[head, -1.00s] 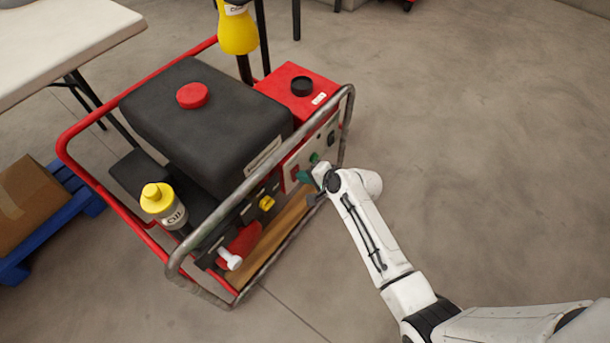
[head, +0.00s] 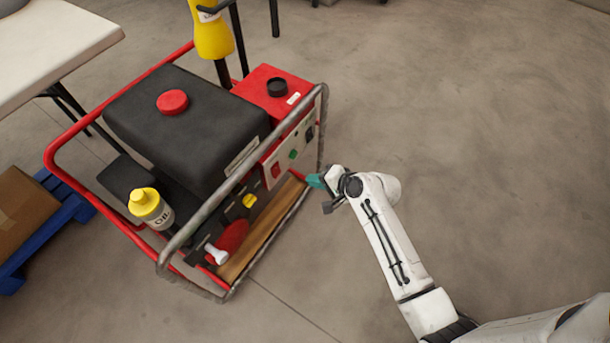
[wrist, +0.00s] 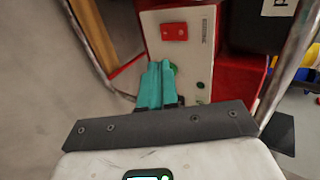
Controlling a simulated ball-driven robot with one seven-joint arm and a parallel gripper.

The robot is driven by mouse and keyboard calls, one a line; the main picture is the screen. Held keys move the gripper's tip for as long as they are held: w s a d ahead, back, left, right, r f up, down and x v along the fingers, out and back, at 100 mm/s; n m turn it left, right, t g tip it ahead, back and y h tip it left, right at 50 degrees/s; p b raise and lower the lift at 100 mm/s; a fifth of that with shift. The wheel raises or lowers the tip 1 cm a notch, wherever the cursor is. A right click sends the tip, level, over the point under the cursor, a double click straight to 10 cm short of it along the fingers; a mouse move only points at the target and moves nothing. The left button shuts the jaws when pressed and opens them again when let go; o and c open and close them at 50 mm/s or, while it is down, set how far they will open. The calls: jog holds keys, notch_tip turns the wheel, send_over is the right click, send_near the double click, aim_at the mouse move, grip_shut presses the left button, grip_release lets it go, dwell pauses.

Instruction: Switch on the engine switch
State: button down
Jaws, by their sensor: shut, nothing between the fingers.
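The generator's pale control panel (head: 287,158) carries a red switch (head: 276,169) and a round green button (head: 293,154). In the wrist view the red switch (wrist: 174,31) sits on the panel, with the green button (wrist: 174,68) partly behind the fingers. I cannot read which one is labelled as the engine switch, nor its on or off position. My gripper (head: 315,181) is just right of the panel, outside the metal frame. Its teal fingers (wrist: 155,84) are shut, empty and pointed at the panel. They look apart from it in the head view.
A grey and red tube frame (head: 243,170) surrounds the generator, with its bar near the panel. A black tank (head: 186,125), an oil bottle (head: 152,208) and a yellow bottle (head: 212,38) stand to the left. The floor at right is clear.

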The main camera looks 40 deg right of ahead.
jog(key=shift+v, duration=0.8)
jog(key=f+t+b, duration=0.1)
jog(key=f+b, duration=0.1)
jog(key=b, duration=0.1)
jog(key=s+f+t+b, duration=0.1)
jog(key=f+b, duration=0.1)
jog(key=b, duration=0.1)
jog(key=shift+s+y, duration=0.2)
jog(key=shift+y, duration=0.1)
jog(key=shift+r, duration=0.15)
jog(key=b, duration=0.4)
send_near(278, 175)
jog(key=shift+x, duration=3.25)
